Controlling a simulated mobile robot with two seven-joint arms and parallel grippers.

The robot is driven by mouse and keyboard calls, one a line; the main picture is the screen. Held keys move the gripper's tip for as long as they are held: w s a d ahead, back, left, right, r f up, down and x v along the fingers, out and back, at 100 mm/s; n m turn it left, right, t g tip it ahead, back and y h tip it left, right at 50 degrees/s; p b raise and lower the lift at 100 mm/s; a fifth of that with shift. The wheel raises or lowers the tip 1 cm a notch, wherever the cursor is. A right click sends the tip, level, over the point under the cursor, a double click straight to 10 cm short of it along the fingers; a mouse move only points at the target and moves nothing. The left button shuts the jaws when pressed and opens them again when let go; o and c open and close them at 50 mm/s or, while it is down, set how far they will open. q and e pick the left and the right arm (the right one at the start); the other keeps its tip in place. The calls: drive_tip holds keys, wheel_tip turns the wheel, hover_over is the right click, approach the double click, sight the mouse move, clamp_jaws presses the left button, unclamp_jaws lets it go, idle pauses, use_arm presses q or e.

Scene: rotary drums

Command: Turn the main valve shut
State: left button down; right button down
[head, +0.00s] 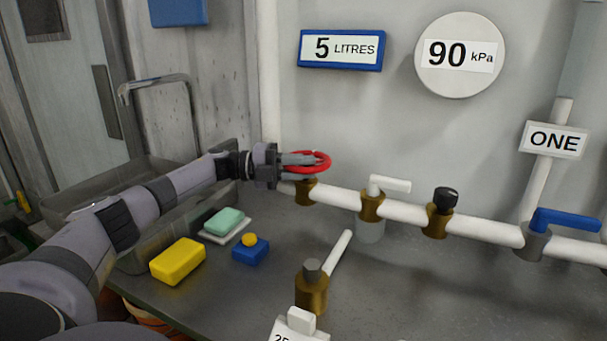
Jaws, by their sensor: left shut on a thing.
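A red ring handwheel (322,167) sits on a brass valve body (306,191) at the left end of the white pipe. My left gripper (305,160) reaches in from the left and is shut on the red handwheel, its fingers across the wheel's left part. The fingers hide part of the wheel. No label naming the main valve is readable. Farther right on the same pipe are a white lever valve (389,184), a black knob valve (445,199) and a blue lever valve (565,220). My right gripper is not in view.
A yellow block (178,262), a soap-like green bar (224,221) and a blue box with a yellow button (250,250) lie on the grey bench. A brass tap (312,287) stands in front. Wall signs read 5 LITRES (341,50) and 90 kPa (460,56).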

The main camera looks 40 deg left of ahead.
sight(283, 167)
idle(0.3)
use_arm(q)
drive_tip(key=c, duration=1)
unclamp_jaws()
drive_tip(key=shift+c, duration=0.2)
drive_tip(key=b+v, duration=0.2)
drive_tip(key=v, duration=0.4)
drive_tip(key=shift+s+a+f, duration=0.1)
drive_tip(key=shift+a, duration=0.15)
drive_tip(key=shift+s+a, duration=0.25)
drive_tip(key=shift+a, duration=0.05)
drive_tip(key=shift+s, duration=0.1)
